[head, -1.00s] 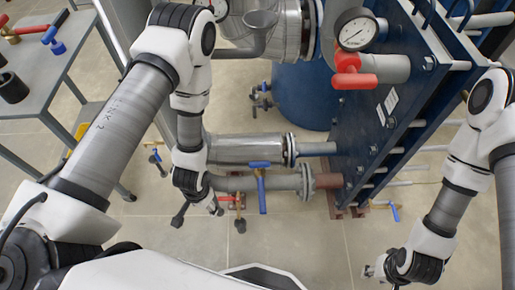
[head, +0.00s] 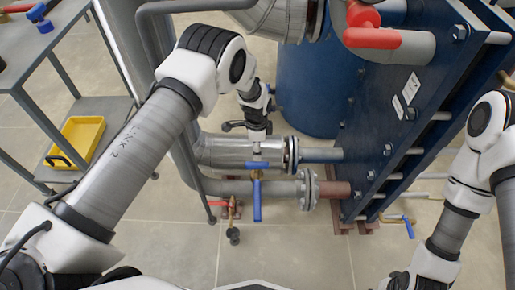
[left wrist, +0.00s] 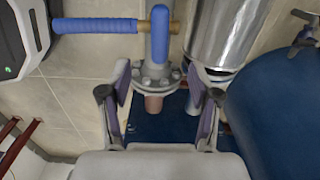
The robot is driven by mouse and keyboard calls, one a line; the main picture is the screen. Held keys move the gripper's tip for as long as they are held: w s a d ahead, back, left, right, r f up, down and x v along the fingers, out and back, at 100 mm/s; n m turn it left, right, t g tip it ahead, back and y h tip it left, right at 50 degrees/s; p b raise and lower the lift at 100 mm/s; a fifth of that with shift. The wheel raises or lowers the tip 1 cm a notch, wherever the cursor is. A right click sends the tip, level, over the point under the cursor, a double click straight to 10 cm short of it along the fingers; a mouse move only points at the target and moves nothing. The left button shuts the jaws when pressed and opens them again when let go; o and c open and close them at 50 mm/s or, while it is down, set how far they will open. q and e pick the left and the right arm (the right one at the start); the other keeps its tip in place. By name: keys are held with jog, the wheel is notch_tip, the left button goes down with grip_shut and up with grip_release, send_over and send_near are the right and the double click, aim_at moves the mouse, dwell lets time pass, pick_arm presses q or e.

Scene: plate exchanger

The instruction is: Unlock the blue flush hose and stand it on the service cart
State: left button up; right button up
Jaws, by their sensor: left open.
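I cannot clearly pick out a blue flush hose. Blue-handled parts sit on the lower pipe in the head view: a blue lever (head: 257,205) hangs down beside a brass fitting. The left wrist view shows a horizontal blue handle (left wrist: 95,25) and an upright blue one (left wrist: 159,38). My left gripper (left wrist: 160,88) is open and empty, its two fingers spread over a grey flange beyond the blue handles. The grey service cart (head: 75,25) stands at upper left. My right gripper is below the frame.
Small blue parts (head: 40,14) lie on the cart top, and a yellow tray (head: 78,140) is on its lower shelf. The dark blue plate stack (head: 385,110) and a red-handled valve (head: 385,38) stand on the right. A blue tank (head: 310,90) stands behind.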

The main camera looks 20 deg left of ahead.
aim_at(257, 163)
pick_arm(q)
notch_tip(257, 163, down, 9)
jog(key=b, duration=0.6)
jog(key=shift+f, duration=0.2)
jog(key=shift+r, duration=0.1)
grip_shut()
